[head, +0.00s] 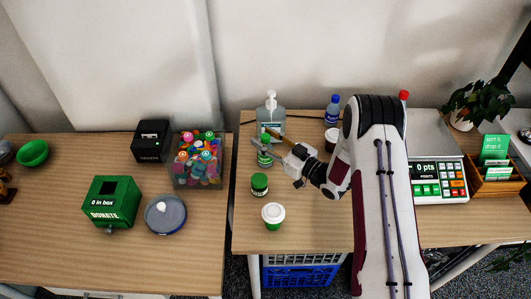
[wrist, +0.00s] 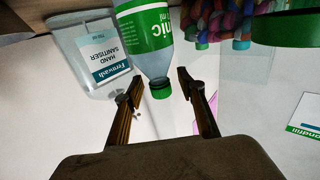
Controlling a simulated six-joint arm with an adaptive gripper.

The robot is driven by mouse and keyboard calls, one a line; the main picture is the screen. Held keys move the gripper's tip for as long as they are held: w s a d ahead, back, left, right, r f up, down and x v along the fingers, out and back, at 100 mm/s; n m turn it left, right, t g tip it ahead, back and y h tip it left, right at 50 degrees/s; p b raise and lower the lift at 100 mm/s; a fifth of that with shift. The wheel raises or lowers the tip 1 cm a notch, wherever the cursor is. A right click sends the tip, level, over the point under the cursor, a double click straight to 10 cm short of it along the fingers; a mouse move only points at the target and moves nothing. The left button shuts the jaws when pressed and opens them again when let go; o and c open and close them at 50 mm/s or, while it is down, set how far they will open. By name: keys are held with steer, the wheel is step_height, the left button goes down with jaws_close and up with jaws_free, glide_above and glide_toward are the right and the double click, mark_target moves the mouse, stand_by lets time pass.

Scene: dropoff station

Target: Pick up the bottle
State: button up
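A clear bottle with a green label and green cap (head: 264,158) stands upright on the right-hand table, partly hidden by my gripper (head: 272,139). In the wrist view the bottle (wrist: 147,35) appears upside down, its cap just between and beyond my fingertips. My gripper (wrist: 158,88) is open, with a gap on each side of the cap, and holds nothing. Another bottle, with a blue cap (head: 333,108), stands farther back, beside my arm.
A hand sanitiser pump bottle (head: 271,117) stands close behind the green-capped bottle. A green-lidded jar (head: 259,184) and a white-lidded green cup (head: 273,215) stand in front.

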steer(key=c, duration=0.9)
steer(key=shift+r, duration=0.1)
steer(key=shift+r, duration=4.9)
